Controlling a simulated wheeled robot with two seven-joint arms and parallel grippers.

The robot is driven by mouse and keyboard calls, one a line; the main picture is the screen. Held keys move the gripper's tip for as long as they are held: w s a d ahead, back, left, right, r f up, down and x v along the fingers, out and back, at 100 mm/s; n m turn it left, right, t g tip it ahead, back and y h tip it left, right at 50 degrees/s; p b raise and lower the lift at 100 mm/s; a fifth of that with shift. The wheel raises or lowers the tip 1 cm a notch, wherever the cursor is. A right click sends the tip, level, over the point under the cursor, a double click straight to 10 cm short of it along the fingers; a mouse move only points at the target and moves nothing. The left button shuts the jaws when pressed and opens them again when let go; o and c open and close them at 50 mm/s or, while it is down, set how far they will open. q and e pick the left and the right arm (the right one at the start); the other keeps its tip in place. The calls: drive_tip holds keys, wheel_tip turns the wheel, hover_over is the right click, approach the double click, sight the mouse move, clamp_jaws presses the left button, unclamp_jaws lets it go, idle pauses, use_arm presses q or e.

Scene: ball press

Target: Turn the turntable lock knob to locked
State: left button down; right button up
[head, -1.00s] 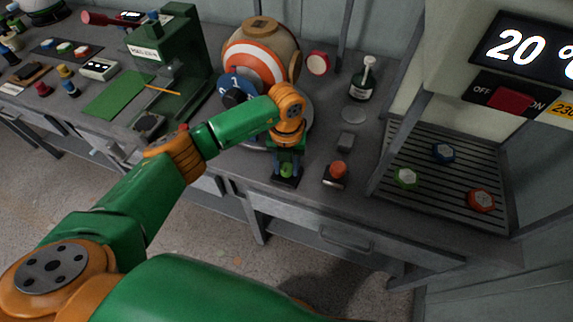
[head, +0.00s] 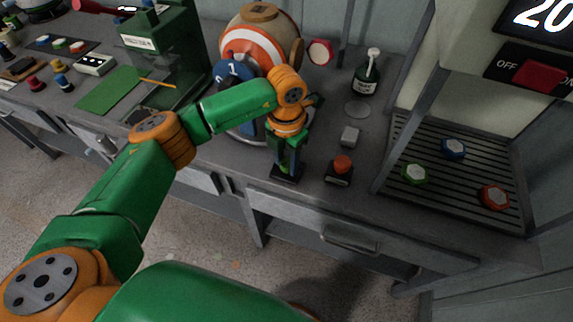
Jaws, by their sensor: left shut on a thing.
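My left gripper (head: 287,167) points down at the bench's front edge, in front of the striped ball. It is shut on the turntable lock knob, which stands on a small black base (head: 286,179). The fingers and wrist hide most of the knob, so I cannot read its setting. The turntable (head: 238,137) shows as a grey rim under the orange-and-white ball (head: 258,45), partly behind my left arm. My right gripper is not in view.
A red button on a black box (head: 341,166) stands close to the right of the gripper. A small grey block (head: 350,136) and a dark bottle (head: 366,78) are behind it. A green press (head: 160,50) stands left.

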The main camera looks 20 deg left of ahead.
sight(287, 163)
use_arm(q)
drive_tip(key=m+b, duration=0.3)
drive_tip(key=m, duration=0.2)
drive_tip(key=shift+f+m, duration=0.1)
drive_tip(key=shift+m, duration=0.2)
drive_tip(key=m+b, duration=0.1)
drive_tip(key=m, duration=0.2)
drive_tip(key=shift+w+b, duration=0.1)
drive_tip(key=shift+b, duration=0.2)
drive_tip(key=shift+m+b, duration=0.3)
drive_tip(key=shift+m, duration=0.9)
drive_tip(key=shift+c, duration=2.3)
unclamp_jaws()
drive_tip(key=shift+r, duration=0.25)
wheel_tip(287, 163, up, 7)
drive_tip(key=shift+f+b, duration=0.1)
drive_tip(key=shift+b, duration=0.2)
